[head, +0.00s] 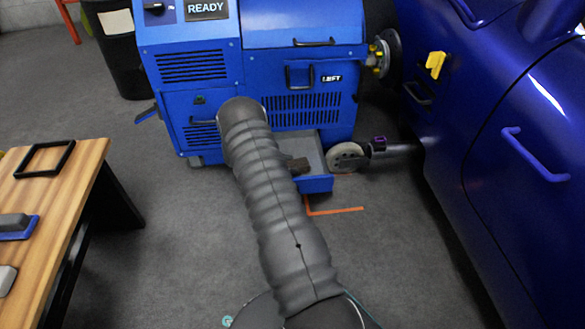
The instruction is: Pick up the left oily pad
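A small dark brownish block (297,164) shows in the open blue tray (318,184) low on the machine marked LEFT. It may be the left oily pad, but it is too small to be sure. My grey ribbed arm reaches from the bottom middle up to the machine's front and covers the tray's left part. My gripper does not show; it is either behind the arm or out of frame.
The blue machine (192,95) stands ahead, beside a blue vehicle (500,120) on the right. A small wheel (345,157) is right of the tray. A wooden table (60,190) at left holds a black frame (46,158) and a blue-edged grey pad (14,223). A black bin (120,60) stands behind.

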